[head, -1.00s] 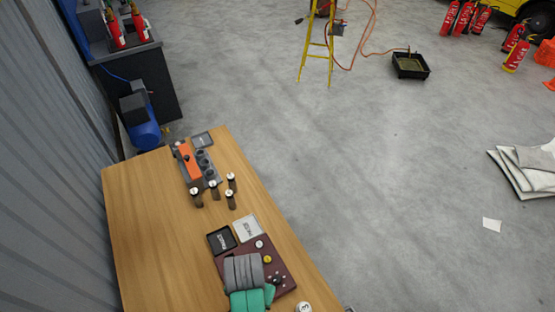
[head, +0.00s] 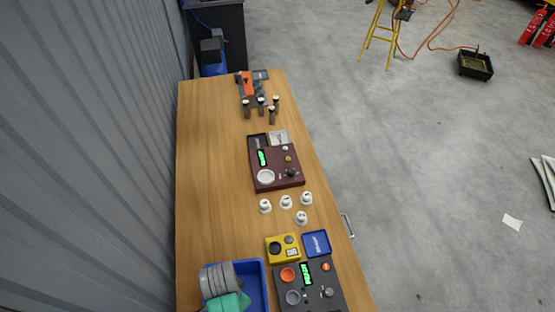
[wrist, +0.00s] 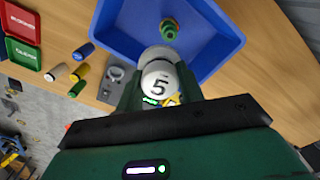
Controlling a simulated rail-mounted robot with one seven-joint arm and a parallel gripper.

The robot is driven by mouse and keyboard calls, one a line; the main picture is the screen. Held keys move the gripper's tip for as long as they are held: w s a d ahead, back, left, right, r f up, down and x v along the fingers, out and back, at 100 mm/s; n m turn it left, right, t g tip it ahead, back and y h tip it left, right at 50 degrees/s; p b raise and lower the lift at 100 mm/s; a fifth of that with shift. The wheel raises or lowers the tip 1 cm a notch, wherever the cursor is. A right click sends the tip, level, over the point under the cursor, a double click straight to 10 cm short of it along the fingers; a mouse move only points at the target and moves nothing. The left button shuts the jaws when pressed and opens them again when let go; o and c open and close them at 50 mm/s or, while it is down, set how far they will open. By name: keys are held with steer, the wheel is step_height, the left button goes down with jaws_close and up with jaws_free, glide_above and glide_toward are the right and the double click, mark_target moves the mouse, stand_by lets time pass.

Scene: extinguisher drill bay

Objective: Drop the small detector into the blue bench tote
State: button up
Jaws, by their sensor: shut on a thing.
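My gripper (wrist: 159,90) is shut on a small white round detector (wrist: 157,76) marked 5, held between its two green fingers. The blue bench tote (wrist: 109,35) lies beyond and below the fingers in the wrist view, and the detector overlaps its near wall and floor there. I cannot tell the height of the detector above the tote. A small green and brown piece (wrist: 169,29) is inside the tote. In the head view the tote (head: 257,287) is at the bottom, partly covered by my grey and green wrist; the held detector is hidden there.
Several white detectors (head: 286,202) stand on the wooden bench (head: 215,180). A yellow box (head: 283,247), a blue tray (head: 316,243) and a dark panel (head: 308,290) are right of the tote. Loose cylinders (wrist: 79,73) and red (wrist: 20,22) and green (wrist: 20,51) trays show in the wrist view.

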steer(key=shift+w, duration=0.1)
steer(key=shift+w+f, duration=0.1)
steer(key=shift+f, duration=0.5)
step_height(320, 180, down, 5)
steer(key=b, duration=0.3)
steer(key=shift+r+b, duration=0.1)
steer(key=shift+b, duration=0.3)
steer(key=o, duration=1.1)
step_height(320, 180, up, 8)
steer(key=shift+f, duration=0.1)
